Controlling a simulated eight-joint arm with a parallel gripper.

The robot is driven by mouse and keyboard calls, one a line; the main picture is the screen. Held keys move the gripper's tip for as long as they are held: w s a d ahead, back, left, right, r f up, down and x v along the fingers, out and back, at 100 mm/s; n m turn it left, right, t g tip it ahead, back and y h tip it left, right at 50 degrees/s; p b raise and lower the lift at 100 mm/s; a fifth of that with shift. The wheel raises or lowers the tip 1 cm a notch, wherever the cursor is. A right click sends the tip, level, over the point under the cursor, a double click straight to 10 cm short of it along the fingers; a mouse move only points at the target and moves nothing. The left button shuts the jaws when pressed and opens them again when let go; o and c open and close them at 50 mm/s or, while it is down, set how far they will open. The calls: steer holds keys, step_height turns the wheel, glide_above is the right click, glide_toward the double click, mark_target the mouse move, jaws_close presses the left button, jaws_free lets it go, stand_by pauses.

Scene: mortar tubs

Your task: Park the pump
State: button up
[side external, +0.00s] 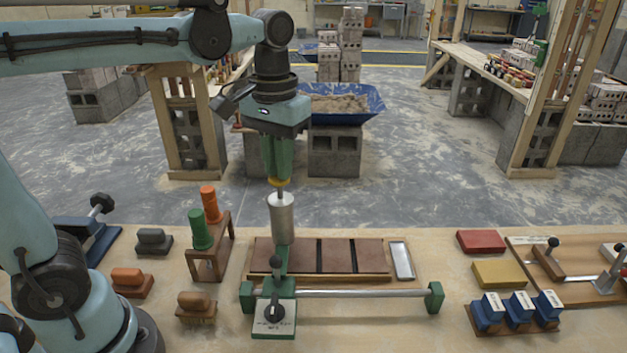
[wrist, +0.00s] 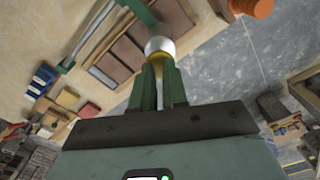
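The pump (side external: 281,219) is a silver upright cylinder with a thin rod and a yellow handle on top. It stands in line with a green post (side external: 287,280) at the left end of a steel rail (side external: 360,293). My gripper (side external: 278,180) points straight down over it, its green fingers closed at the yellow handle. In the wrist view, the fingertips of my gripper (wrist: 159,64) meet the handle, and the pump's round silver top (wrist: 160,47) shows beyond. Whether the pump's base rests on the post or hangs just above cannot be told.
Brown tiles (side external: 345,256) lie behind the rail, with a metal plate (side external: 401,261) at their right. A wooden stand (side external: 210,255) holds green and orange pieces at left. Red (side external: 481,241) and yellow (side external: 499,274) blocks and blue-topped blocks (side external: 520,308) stand at right.

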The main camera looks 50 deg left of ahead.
steer(key=shift+o, duration=1.1)
steer(key=shift+r, duration=0.35)
steer(key=o, duration=0.3)
step_height(320, 180, up, 4)
steer(key=shift+r, duration=0.1)
steer(key=s+d+n, duration=0.3)
steer(key=s+d, duration=0.4)
glide_above(276, 260)
steer(key=shift+n, duration=0.4)
steer(key=f, duration=0.6)
steer(key=shift+w+a+f, duration=0.1)
steer(key=shift+a+f, duration=0.1)
steer(key=shift+f, duration=6.35)
jaws_close()
